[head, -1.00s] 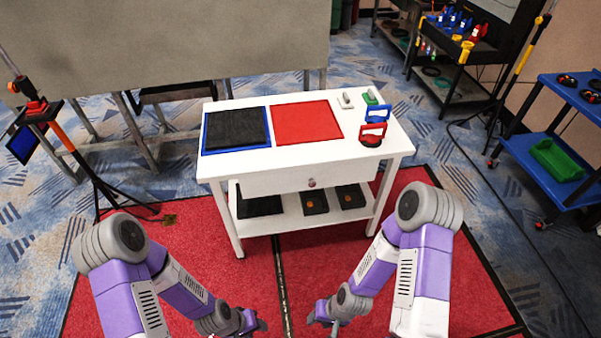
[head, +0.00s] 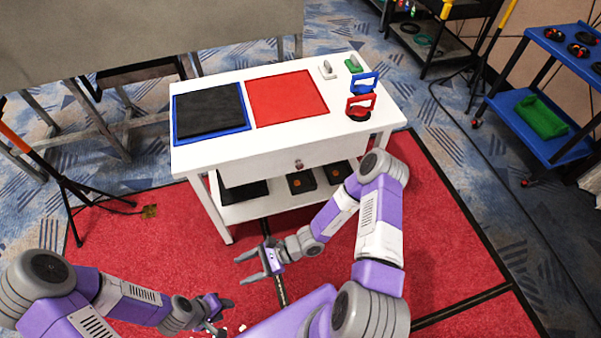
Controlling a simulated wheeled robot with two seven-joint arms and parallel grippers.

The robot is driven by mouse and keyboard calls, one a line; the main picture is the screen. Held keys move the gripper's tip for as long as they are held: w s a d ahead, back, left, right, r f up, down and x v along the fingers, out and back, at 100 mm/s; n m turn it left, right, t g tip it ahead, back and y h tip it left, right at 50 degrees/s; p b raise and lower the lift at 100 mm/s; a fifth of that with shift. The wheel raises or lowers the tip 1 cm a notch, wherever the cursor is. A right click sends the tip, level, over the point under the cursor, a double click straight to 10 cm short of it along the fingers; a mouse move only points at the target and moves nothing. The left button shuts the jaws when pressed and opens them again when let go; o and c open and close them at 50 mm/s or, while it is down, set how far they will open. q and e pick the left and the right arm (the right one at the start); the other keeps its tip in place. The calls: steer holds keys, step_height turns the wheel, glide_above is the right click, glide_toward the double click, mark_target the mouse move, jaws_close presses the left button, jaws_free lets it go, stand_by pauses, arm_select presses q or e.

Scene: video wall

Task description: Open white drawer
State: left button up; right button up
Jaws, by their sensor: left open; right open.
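The white drawer (head: 265,170) is the front panel under the top of the white table (head: 190,151). It looks shut, with a small round knob (head: 298,164) right of its middle. My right gripper (head: 249,267) is open and empty, pointing left over the red mat, lower in the picture than the drawer and apart from it. My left gripper (head: 222,317) is open near the bottom edge, further from the drawer. Neither gripper touches the table.
A black panel on a blue tray (head: 182,138), a red panel (head: 287,97) and red (head: 361,105) and blue (head: 364,83) handled tools lie on the tabletop. Black boxes (head: 301,182) sit on its lower shelf. A tripod stands left. The red mat (head: 170,237) in front is largely clear.

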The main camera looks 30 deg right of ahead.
steer(key=w+d+m+t, duration=0.3)
steer(key=w+m+t, duration=0.2)
steer(key=w+t, duration=0.15)
steer(key=m+t+h+b, duration=0.2)
steer(key=m+t+h, duration=0.6)
steer(key=m+h, duration=1)
glide_toward(300, 168)
steer(key=w+n+h, duration=0.1)
steer(key=b+x, duration=0.1)
steer(key=x, duration=0.5)
steer(key=shift+w+a+f+b, duration=0.1)
steer(key=shift+w+f+b, duration=0.1)
steer(key=shift+b, duration=0.15)
steer(key=shift+w+r, duration=0.1)
steer(key=shift+w, duration=0.45)
jaws_close()
